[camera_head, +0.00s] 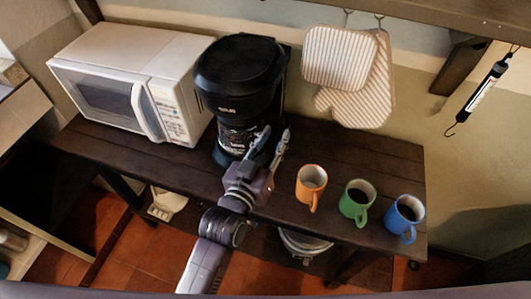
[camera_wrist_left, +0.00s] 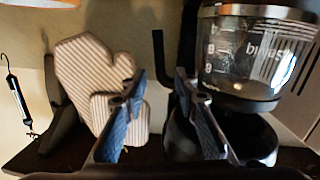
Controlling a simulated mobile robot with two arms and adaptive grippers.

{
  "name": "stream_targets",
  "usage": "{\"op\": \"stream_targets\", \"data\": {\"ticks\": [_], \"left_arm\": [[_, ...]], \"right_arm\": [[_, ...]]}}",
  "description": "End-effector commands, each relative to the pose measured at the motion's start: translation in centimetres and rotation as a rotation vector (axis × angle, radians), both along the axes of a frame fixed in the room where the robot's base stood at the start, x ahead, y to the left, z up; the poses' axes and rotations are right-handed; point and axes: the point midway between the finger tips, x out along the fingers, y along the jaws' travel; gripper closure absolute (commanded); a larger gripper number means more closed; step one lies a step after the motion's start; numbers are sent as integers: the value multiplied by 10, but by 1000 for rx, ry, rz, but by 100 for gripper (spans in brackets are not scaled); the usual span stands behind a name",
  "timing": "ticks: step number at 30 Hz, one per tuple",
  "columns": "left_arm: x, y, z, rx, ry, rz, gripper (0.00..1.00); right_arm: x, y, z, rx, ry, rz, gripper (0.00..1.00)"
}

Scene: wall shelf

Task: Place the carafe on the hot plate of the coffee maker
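The black coffee maker (camera_head: 240,75) stands on the dark wooden shelf, right of the microwave. The glass carafe (camera_head: 236,138) is upright under its top, low at the front. In the left wrist view the carafe (camera_wrist_left: 258,55) shows a metal band and white markings. Its bottom is over the round black base (camera_wrist_left: 262,145); I cannot tell whether it is fully seated. My left gripper (camera_head: 272,140) is beside the carafe, on its right. In the wrist view its fingers (camera_wrist_left: 158,90) are apart with nothing held between them. A thin black bar, perhaps the handle, shows behind them. My right gripper is out of view.
A white microwave (camera_head: 130,80) stands close on the left. An orange mug (camera_head: 311,182), a green mug (camera_head: 356,202) and a blue mug (camera_head: 404,217) stand along the shelf's right part. Striped mitts (camera_head: 345,70) hang on the wall behind. The shelf (camera_head: 395,160) is clear behind the mugs.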

Motion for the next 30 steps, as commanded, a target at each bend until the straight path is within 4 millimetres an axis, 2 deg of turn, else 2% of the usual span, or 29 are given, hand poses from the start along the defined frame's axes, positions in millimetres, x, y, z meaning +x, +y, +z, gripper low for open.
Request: {"op": "stream_targets", "data": {"ticks": [3, 10, 15, 30], "left_arm": [[-25, 10, -1, 1, 2, -1, 72], [-54, 23, 3, 0, 1, -1, 72], [-61, 25, 5, 0, 0, -1, 72], [-60, 26, 4, 1, 2, 0, 72]], "right_arm": [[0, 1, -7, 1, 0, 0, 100], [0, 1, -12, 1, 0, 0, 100], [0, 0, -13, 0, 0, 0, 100], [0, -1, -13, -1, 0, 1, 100]]}}
